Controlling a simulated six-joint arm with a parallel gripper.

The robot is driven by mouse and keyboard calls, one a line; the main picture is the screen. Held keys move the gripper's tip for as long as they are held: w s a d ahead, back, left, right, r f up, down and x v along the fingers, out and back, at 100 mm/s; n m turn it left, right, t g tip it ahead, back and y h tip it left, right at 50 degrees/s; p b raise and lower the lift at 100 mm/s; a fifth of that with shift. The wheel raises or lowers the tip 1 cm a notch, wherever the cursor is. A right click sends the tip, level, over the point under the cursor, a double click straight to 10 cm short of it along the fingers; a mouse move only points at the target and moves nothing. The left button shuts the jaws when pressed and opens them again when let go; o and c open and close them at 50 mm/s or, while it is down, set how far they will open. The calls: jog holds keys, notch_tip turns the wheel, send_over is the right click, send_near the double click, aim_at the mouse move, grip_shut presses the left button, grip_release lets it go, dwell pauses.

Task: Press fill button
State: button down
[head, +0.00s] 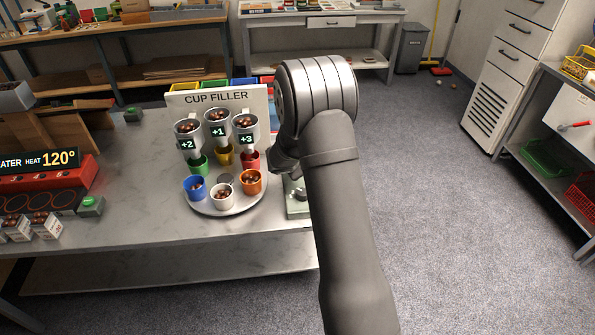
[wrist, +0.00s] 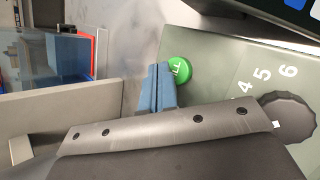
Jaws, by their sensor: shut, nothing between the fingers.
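The fill button (wrist: 180,70) is a round green button with white letters on a pale control panel (wrist: 215,75). My gripper (wrist: 158,70) shows two blue-grey fingers pressed together with nothing between them. The fingertips are right at the left side of the button and cover part of its face. I cannot tell whether they touch it. In the head view my arm hides the button, and only part of the panel (head: 297,197) shows below the wrist. The cup filler (head: 217,98) has three hoppers marked +2, +1 and +3.
A dark dial (wrist: 288,113) with the numbers 4, 5 and 6 sits on the panel. A round turntable (head: 225,207) holds several coloured cups, some with chestnuts. The red heater (head: 45,185) stands at the left. The grey table (head: 140,215) between them is clear.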

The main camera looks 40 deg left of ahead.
jog(key=shift+r, duration=0.1)
jog(key=shift+r, duration=2.4)
jog(key=shift+f, duration=0.1)
notch_tip(320, 180, up, 4)
